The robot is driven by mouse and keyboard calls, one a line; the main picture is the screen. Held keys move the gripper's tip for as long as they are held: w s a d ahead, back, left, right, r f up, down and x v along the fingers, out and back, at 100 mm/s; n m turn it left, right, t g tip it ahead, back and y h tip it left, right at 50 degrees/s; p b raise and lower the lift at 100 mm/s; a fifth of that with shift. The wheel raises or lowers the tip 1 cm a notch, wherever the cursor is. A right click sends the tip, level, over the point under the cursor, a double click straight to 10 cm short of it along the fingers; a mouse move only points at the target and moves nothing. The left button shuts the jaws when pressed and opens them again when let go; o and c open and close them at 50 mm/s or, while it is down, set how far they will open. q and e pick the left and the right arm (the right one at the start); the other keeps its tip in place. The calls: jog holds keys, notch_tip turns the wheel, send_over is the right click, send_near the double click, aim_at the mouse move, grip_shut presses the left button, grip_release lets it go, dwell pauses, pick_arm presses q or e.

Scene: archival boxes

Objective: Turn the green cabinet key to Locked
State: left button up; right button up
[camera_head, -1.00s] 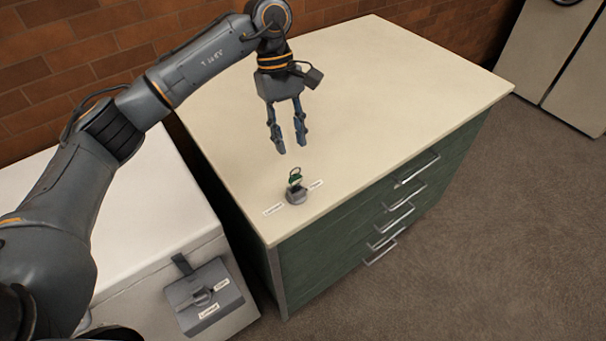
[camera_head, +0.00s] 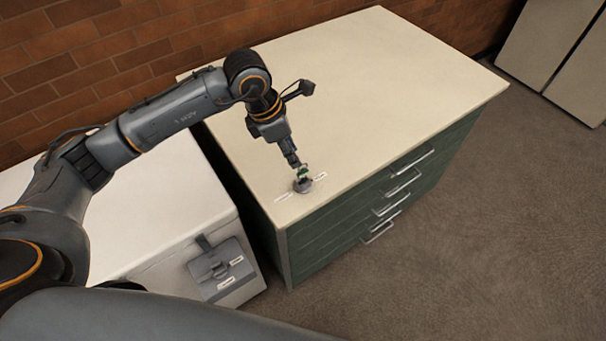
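The green cabinet key (camera_head: 302,171) stands in a round grey lock base (camera_head: 302,185) on the front left corner of the cream cabinet top. A small white label lies on each side of the lock, one at lower left (camera_head: 284,197) and one at right (camera_head: 320,176); their words are too small to read. My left gripper (camera_head: 296,163) points down at the key, with its fingertips at the key's top. The fingers show nearly edge-on and partly hide the key, so I cannot tell whether they are closed on it. My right gripper is out of view.
The green cabinet (camera_head: 350,215) has several drawers with metal handles on its front. A white box (camera_head: 150,225) with a grey latch plate (camera_head: 222,268) stands to the left. Most of the cabinet top is clear. A brick wall (camera_head: 150,50) runs behind.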

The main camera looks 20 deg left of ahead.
aim_at(301, 171)
pick_arm(q)
jog(key=f+n+b, duration=0.1)
jog(key=d+f+n+b, duration=0.1)
jog(key=f, duration=0.1)
jog(key=f+n+b, duration=0.1)
jog(key=f+n, duration=0.1)
jog(key=shift+w+d+f+t+y, duration=0.2)
jog(key=shift+t+y, duration=0.1)
jog(key=shift+t, duration=0.1)
jog(key=shift+b+x, duration=1.1)
jog(key=shift+b, duration=0.15)
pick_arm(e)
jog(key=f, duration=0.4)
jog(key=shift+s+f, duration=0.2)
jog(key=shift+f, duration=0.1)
pick_arm(q)
jog(key=shift+c, duration=0.6)
grip_shut()
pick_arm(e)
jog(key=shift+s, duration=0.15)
